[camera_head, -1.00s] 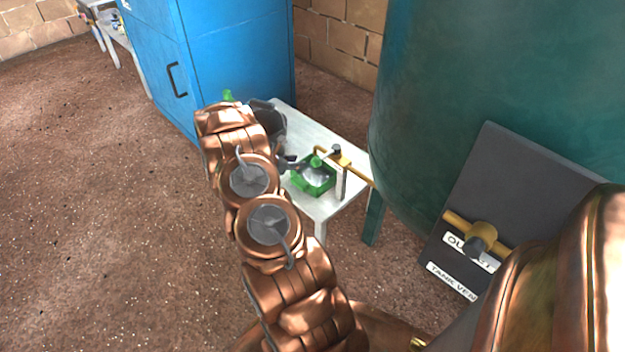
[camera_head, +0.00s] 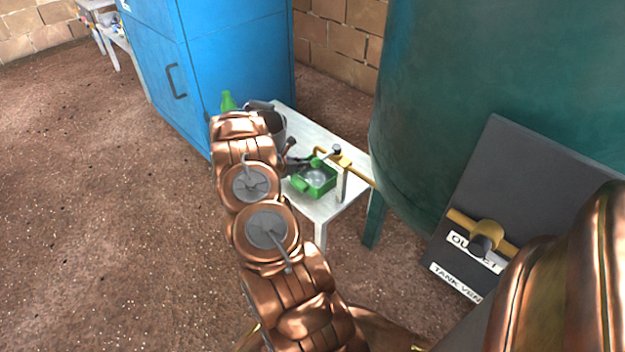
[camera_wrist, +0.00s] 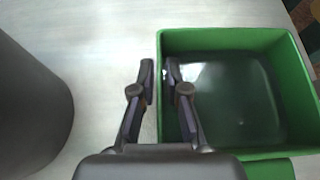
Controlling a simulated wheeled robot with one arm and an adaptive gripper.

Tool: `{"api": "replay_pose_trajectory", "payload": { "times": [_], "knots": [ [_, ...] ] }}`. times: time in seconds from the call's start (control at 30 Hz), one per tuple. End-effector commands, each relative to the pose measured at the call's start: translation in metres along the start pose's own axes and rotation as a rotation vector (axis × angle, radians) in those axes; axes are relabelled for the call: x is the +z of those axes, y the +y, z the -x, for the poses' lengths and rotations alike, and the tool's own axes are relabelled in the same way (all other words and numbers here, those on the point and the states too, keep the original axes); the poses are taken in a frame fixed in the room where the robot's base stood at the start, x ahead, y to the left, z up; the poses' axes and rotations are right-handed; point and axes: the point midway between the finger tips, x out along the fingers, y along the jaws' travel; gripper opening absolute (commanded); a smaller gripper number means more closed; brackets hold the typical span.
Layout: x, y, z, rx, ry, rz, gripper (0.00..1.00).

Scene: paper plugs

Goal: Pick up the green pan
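The green pan (camera_head: 328,188) is a square, open box on the white table, with a shiny grey inside that looks like liquid. In the wrist view the pan (camera_wrist: 290,75) fills the right side. My gripper (camera_wrist: 159,68) is over its left wall in that view, one finger on each side of the wall line. The fingers are partly closed, with a small gap between the tips. I cannot tell whether they touch the wall.
The white table (camera_head: 345,205) also carries a dark grey bucket (camera_wrist: 30,100) and a green bottle (camera_head: 228,101). A brass pipe (camera_head: 358,171) with a tap is beside the pan. A teal tank (camera_head: 450,70) stands right, a blue cabinet (camera_head: 230,50) behind.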

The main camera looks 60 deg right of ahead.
Motion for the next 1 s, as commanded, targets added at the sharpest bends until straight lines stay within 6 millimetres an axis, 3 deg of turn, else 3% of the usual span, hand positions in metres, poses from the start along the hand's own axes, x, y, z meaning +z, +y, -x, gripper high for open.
{"api": "replay_pose_trajectory", "payload": {
  "times": [0.1, 0.67, 1.0],
  "knots": [
    [0.000, 0.000, 0.000, 0.000, 0.000, 0.000, 0.00],
    [0.000, 0.000, 0.000, 0.000, 0.000, 0.000, 0.00],
    [0.030, -0.001, 0.016, -0.001, 0.000, 0.001, 0.00]
  ]
}}
